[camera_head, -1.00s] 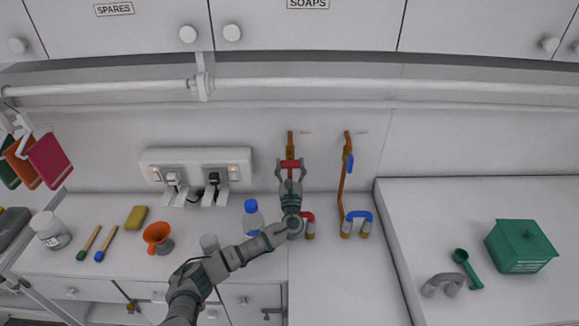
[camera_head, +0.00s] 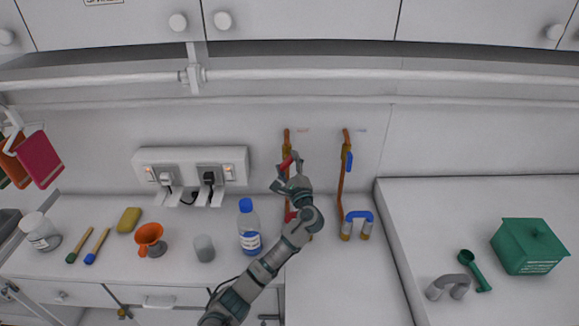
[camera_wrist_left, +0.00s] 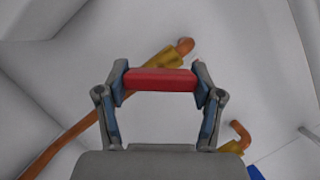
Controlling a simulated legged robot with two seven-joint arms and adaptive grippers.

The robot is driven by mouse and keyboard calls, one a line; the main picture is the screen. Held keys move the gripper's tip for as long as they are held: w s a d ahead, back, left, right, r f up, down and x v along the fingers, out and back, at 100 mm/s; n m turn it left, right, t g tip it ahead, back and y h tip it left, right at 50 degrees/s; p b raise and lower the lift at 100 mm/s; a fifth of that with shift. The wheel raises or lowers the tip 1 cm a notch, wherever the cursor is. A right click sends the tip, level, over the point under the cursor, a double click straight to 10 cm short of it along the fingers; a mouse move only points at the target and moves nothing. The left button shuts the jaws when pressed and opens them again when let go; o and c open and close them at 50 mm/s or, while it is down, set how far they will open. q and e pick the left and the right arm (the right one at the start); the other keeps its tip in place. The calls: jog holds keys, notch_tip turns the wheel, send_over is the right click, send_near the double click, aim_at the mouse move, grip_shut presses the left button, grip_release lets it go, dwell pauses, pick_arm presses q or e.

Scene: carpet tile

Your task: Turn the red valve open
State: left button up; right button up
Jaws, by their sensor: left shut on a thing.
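The red valve handle (camera_head: 287,163) is on the copper pipe (camera_head: 287,140) on the back wall. It lies slantwise across the pipe. My left gripper (camera_head: 289,162) is shut on it. In the left wrist view the red handle (camera_wrist_left: 160,80) spans between the two fingertips, with the brass valve body (camera_wrist_left: 162,60) behind it and the pipe running diagonally. My left forearm and wrist hide the lower pipe and most of the red bend below. My right gripper is not in view.
A second copper pipe with a blue handle (camera_head: 349,162) stands close on the right, above a blue bend (camera_head: 358,216). A sink-like raised edge (camera_head: 396,245) lies right.

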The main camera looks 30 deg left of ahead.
pick_arm(q)
jog(key=n+g, duration=0.1)
jog(key=n, duration=0.1)
jog(key=shift+s+a+r+n, duration=0.1)
jog(key=shift+n, duration=0.2)
jog(key=shift+n+g, duration=0.4)
jog(key=shift+n, duration=0.5)
jog(key=shift+n+g+h, duration=0.3)
jog(key=shift+n+g, duration=0.1)
jog(key=shift+n, duration=0.8)
jog(key=shift+n+g+p, duration=0.3)
jog(key=shift+n+p, duration=0.05)
jog(key=shift+n, duration=0.35)
jog(key=shift+f, duration=0.2)
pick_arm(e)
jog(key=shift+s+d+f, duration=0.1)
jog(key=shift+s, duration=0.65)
pick_arm(q)
jog(key=shift+s+f, duration=0.1)
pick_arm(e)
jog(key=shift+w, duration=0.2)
pick_arm(q)
jog(key=shift+h, duration=0.3)
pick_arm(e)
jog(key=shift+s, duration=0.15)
